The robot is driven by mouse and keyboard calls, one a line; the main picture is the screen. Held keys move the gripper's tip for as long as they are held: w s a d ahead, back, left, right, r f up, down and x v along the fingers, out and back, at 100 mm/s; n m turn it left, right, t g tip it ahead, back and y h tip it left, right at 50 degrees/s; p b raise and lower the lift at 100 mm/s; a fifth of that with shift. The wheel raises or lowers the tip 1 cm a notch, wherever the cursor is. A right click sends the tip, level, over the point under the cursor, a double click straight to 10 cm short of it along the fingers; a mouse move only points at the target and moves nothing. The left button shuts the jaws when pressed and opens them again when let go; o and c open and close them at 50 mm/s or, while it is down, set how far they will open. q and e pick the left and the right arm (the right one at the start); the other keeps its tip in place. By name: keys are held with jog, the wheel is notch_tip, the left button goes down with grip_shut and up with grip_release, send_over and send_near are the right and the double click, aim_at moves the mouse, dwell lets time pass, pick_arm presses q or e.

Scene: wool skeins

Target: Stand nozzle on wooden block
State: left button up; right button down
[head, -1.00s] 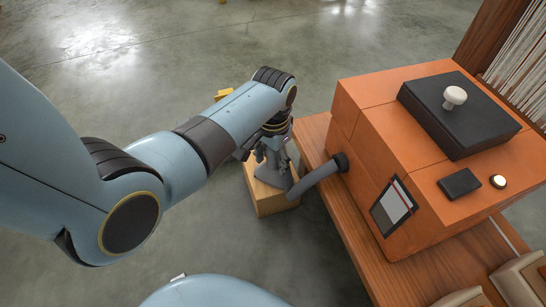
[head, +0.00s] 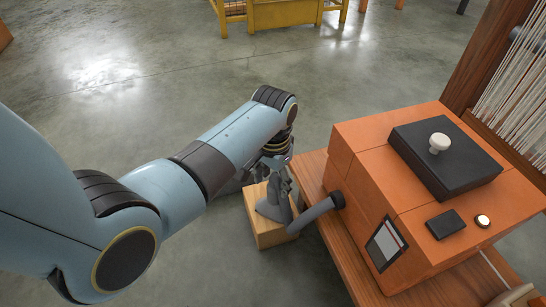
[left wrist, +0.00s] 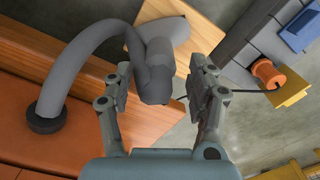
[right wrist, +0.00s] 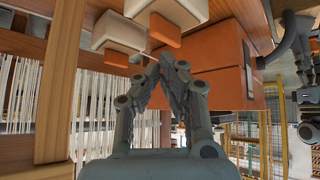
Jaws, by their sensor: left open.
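The grey nozzle (head: 273,205) appears upright, its wide end down on the wooden block (head: 271,236). Its grey hose (head: 315,212) curves right to the orange machine. My left gripper (head: 279,173) is just above the nozzle, partly hidden by its own wrist. In the left wrist view the gripper (left wrist: 158,82) is open, with one finger on each side of the nozzle (left wrist: 158,62) and gaps showing. The block (left wrist: 153,32) shows behind it. My right gripper (right wrist: 168,65) shows in the right wrist view, fingertips together and empty, away from the nozzle.
The orange machine (head: 360,170) with a black knobbed lid (head: 445,158) stands on a wooden bench (head: 333,254) right of the block. A loom with pale threads (head: 520,85) is at the far right. Yellow furniture (head: 283,14) stands far back. Open floor (head: 150,105) lies behind the arm.

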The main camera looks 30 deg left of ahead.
pick_arm(q)
notch_tip(320, 180, up, 6)
jog(key=p, duration=0.3)
jog(key=shift+f, duration=0.25)
jog(key=shift+r, duration=0.3)
jog(key=s+a, duration=0.3)
jog(key=s, duration=0.5)
jog(key=s+r+n+t, duration=0.1)
jog(key=s+r+t, duration=0.2)
jog(key=s+r, duration=1)
jog(key=s, duration=0.3)
jog(key=shift+s+a+n, duration=0.2)
jog(key=shift+a+n, duration=0.15)
jog(key=shift+n, duration=0.05)
pick_arm(e)
notch_tip(320, 180, up, 7)
jog(key=s+g, duration=0.2)
jog(key=g, duration=0.2)
jog(key=shift+s+f+g, duration=0.15)
jog(key=shift+s+g, duration=0.15)
jog(key=shift+g, duration=0.1)
jog(key=shift+w, duration=0.1)
